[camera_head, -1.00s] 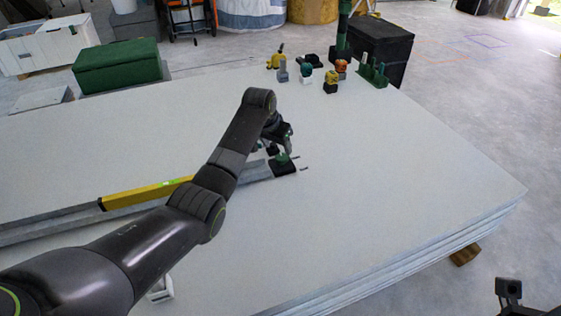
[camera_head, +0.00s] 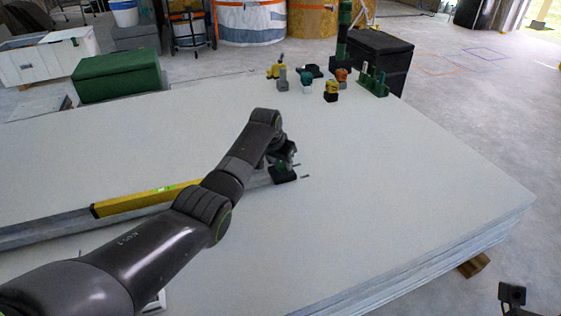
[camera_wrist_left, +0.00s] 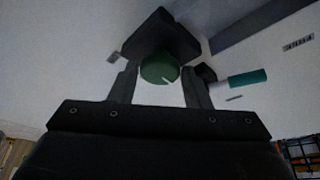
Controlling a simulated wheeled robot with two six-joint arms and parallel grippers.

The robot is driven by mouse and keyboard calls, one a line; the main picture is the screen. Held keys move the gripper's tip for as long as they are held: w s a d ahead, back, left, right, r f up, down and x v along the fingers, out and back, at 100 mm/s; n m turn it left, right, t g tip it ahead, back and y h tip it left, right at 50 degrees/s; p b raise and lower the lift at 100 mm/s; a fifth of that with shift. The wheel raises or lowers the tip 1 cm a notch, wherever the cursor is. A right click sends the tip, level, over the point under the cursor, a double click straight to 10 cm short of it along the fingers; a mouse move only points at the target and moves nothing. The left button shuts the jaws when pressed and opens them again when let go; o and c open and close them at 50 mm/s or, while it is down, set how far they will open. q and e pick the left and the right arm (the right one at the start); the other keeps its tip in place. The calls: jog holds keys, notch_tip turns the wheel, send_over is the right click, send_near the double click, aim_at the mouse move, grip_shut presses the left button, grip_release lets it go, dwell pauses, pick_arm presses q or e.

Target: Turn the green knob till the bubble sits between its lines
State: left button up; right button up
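The green knob (camera_wrist_left: 160,69) sits on a black base (camera_wrist_left: 161,35) and carries a white mark. In the head view the black base (camera_head: 283,174) is at the end of a grey bar. My left gripper (camera_head: 284,153) is over the knob. Its fingers (camera_wrist_left: 160,75) stand on either side of the knob, very close to it; I cannot tell whether they touch it. A yellow level (camera_head: 140,202) lies along the bar, partly behind my left arm. Its bright green vial (camera_head: 166,188) shows, but the bubble and lines are too small to read. My right gripper's fingers are not visible.
A large stack of pale panels (camera_head: 400,190) fills the middle. Small coloured tools (camera_head: 332,91) and a green rack (camera_head: 374,82) stand at its far edge. A green box (camera_head: 117,71) and a black box (camera_head: 378,60) stand beyond. The right part of the panel is clear.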

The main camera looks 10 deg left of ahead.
pick_arm(q)
jog(key=c, duration=0.5)
